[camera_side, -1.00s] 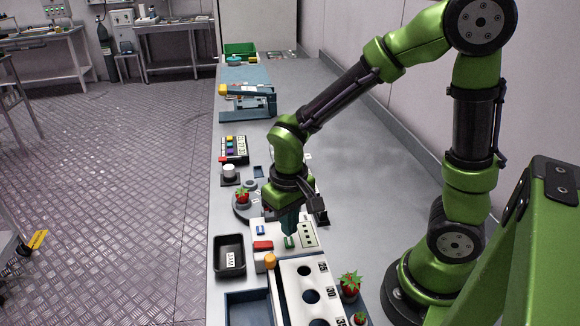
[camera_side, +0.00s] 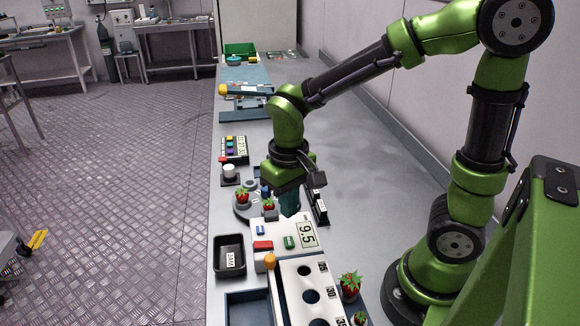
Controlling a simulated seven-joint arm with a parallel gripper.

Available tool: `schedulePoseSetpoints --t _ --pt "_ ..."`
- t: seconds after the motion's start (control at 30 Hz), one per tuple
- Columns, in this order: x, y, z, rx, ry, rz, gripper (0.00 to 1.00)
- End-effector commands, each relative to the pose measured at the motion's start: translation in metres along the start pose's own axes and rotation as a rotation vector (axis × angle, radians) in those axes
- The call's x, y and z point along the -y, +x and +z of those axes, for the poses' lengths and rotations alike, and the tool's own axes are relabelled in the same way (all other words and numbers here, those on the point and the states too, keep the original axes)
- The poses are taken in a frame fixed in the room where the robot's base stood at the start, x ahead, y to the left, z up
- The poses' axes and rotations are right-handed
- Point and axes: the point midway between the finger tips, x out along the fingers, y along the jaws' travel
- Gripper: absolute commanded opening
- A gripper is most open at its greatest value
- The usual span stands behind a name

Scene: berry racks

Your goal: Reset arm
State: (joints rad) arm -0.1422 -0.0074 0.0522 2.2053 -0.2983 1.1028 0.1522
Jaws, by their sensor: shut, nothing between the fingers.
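My green arm reaches over the bench from the right. My gripper (camera_side: 290,203) points down, shut and empty, above the far edge of the white scale box (camera_side: 280,231). The box has a red, a blue and a green button and a display reading 9.5. A round grey plate (camera_side: 241,212) lies just left of my gripper. One red berry (camera_side: 242,196) with green leaves sits on it, and a second berry (camera_side: 268,203) shows close beside my gripper.
A white rack (camera_side: 298,272) with round holes stands in front, with berries (camera_side: 349,284) at its right. A black tray (camera_side: 229,256) and blue tray (camera_side: 247,309) lie left. A button panel (camera_side: 234,149) and a blue press (camera_side: 246,104) stand farther back. The bench at right (camera_side: 370,160) is clear.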

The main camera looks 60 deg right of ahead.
Motion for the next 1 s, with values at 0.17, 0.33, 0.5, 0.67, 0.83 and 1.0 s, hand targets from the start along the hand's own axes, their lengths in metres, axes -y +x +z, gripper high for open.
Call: schedulePoseSetpoints --t 0.17,0.33,0.5,0.67,0.83,1.0 --pt "-0.002 -0.012 0.009 -0.068 -0.017 -0.079 0.0" --pt "-0.013 -0.05 0.022 -0.248 0.015 -0.206 0.0" --pt "-0.025 -0.083 0.035 -0.42 0.056 -0.305 0.0" --pt "-0.033 -0.101 0.043 -0.515 0.086 -0.35 0.0" --pt "-0.036 -0.108 0.044 -0.547 0.095 -0.357 0.0" --pt "-0.036 -0.108 0.044 -0.545 0.095 -0.356 0.0"
